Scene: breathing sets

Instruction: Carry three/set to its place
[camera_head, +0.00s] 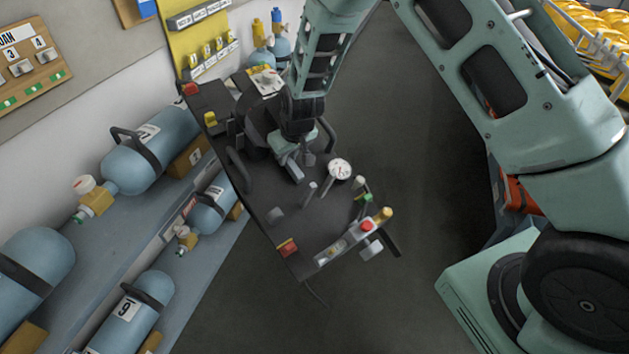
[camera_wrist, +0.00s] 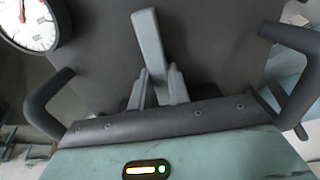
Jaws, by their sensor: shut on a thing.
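My gripper (camera_head: 291,160) is low over a dark plate (camera_head: 315,235) with black side loops. In the wrist view its grey fingers (camera_wrist: 158,88) are shut on a grey bar (camera_wrist: 148,40), which sticks out past them over the dark surface. The bar's lower part is hidden between the fingers. A round white gauge (camera_head: 340,169) is on the plate, right of my gripper; it also shows in the wrist view (camera_wrist: 27,22). I see no label marking set three on the plate. I cannot tell whether the plate hangs from my gripper or rests on something.
Blue numbered cylinders (camera_head: 152,150) lie on a grey shelf (camera_head: 110,262) at left. More blue cylinders with yellow and blue valves (camera_head: 281,45) stand behind the plate. A yellow tag board (camera_head: 205,45) is on the wall. Dark floor (camera_head: 425,130) is clear right of the plate.

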